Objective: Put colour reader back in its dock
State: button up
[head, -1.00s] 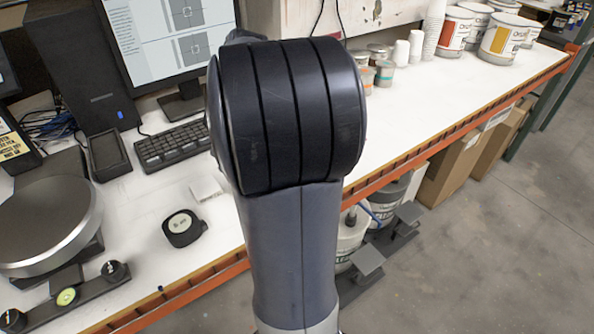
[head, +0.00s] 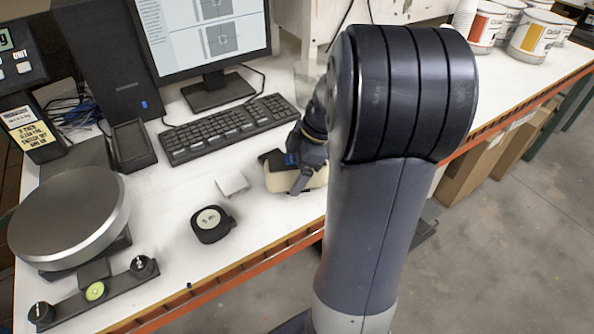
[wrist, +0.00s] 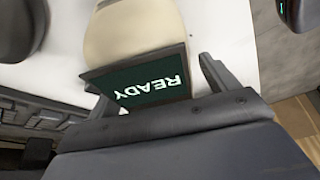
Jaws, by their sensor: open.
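The colour reader has a cream body and a dark screen reading "READY" (wrist: 150,90), upside down in the wrist view. In the wrist view my gripper (wrist: 155,80) is open, one finger on each side of the reader's screen end. I cannot tell whether the fingers touch it. A black, empty, tray-like holder (head: 132,144), which looks like the dock, stands left of the keyboard.
A keyboard (head: 227,128) and monitor (head: 205,40) stand behind. A round tape-measure-like item (head: 212,224) and a small pale block (head: 232,185) lie left of the reader. A round scale (head: 70,217) is at left. Paint cans (head: 540,35) stand at far right.

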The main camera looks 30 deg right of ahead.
jog(key=shift+f, duration=0.1)
jog(key=c, duration=1.7)
